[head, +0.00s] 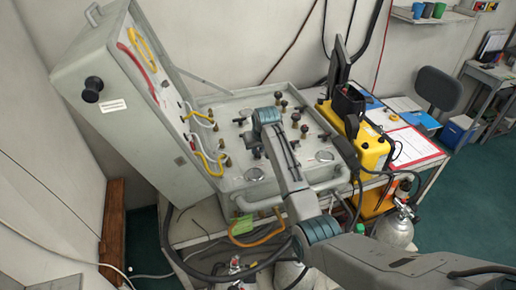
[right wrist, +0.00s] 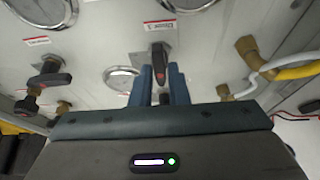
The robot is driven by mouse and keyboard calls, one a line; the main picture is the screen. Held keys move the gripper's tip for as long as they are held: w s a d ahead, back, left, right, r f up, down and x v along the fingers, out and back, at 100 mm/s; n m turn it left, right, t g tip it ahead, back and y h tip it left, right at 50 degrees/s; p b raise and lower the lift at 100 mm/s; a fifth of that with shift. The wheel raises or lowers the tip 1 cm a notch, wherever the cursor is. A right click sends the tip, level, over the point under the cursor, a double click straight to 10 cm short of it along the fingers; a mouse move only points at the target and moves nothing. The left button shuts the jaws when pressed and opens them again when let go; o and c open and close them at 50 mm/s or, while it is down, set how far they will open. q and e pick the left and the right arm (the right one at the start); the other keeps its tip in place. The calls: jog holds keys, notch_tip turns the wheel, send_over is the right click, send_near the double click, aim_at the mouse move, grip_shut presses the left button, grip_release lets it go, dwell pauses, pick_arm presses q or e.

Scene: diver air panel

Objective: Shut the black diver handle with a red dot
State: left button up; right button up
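The grey air panel (head: 235,105) lies in its open case, with black handles, knobs and round gauges on its face. In the right wrist view, a black handle (right wrist: 159,58) with a red mark near its tip points toward me, under a label that appears upside down. My right gripper (right wrist: 159,82) is over the panel, its two blue fingers apart, one on each side of the handle's tip. A gap seems to show, so I see no firm grip. In the head view, my right gripper (head: 266,120) hides this handle. My left gripper is not in view.
Another black handle (right wrist: 48,80) on a brass valve is at the left in the wrist view. A brass fitting with a yellow hose (right wrist: 292,70) is at the right. The raised case lid (head: 115,90) stands left; a yellow box (head: 368,145) stands right of the panel.

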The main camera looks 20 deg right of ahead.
grip_shut()
